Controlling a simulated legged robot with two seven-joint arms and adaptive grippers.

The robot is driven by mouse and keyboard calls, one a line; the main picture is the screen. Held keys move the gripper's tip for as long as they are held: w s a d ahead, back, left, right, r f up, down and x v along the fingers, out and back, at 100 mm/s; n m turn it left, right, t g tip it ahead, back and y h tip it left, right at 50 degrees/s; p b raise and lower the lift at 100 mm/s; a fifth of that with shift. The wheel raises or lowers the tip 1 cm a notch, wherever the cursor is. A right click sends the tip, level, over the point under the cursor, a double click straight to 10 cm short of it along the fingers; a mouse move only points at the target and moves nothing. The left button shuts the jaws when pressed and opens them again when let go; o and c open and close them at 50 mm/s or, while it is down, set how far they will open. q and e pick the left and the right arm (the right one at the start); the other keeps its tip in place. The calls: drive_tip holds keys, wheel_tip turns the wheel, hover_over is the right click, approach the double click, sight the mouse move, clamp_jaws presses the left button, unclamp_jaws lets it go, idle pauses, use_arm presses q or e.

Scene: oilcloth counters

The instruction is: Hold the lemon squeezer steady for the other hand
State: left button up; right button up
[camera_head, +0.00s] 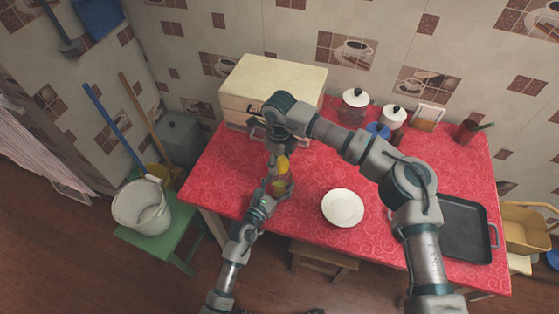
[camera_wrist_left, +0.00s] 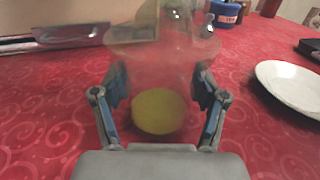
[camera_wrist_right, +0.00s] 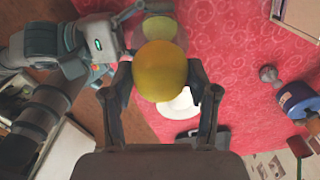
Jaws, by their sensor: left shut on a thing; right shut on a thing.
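The lemon squeezer (camera_wrist_left: 185,60) is a clear, glass-like vessel with a wide rim, upright on the red table in the left wrist view. My left gripper (camera_wrist_left: 160,95) is shut on it from both sides. A yellow-green round shape shows through its lower part. In the head view the squeezer (camera_head: 286,184) is partly hidden by my arms. My right gripper (camera_wrist_right: 160,85) is shut on a yellow lemon (camera_wrist_right: 160,70), just above the squeezer. The lemon also shows in the head view (camera_head: 282,163). Whether lemon and squeezer touch is unclear.
A cream bread box (camera_head: 275,80) stands behind my grippers on the red table (camera_head: 315,165). A white plate (camera_head: 342,208) lies to the right, and a dark tray (camera_head: 462,228) farther right. Lidded jars (camera_head: 354,104) stand at the back. Bare cloth lies around the plate.

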drive_tip(key=shift+f, duration=0.25)
idle(0.4)
drive_tip(key=shift+f, duration=0.75)
drive_tip(key=shift+f, duration=0.1)
drive_tip(key=shift+r, duration=1.05)
drive_tip(key=shift+f, duration=0.2)
drive_tip(key=shift+f, duration=0.85)
drive_tip(key=shift+r, duration=1.05)
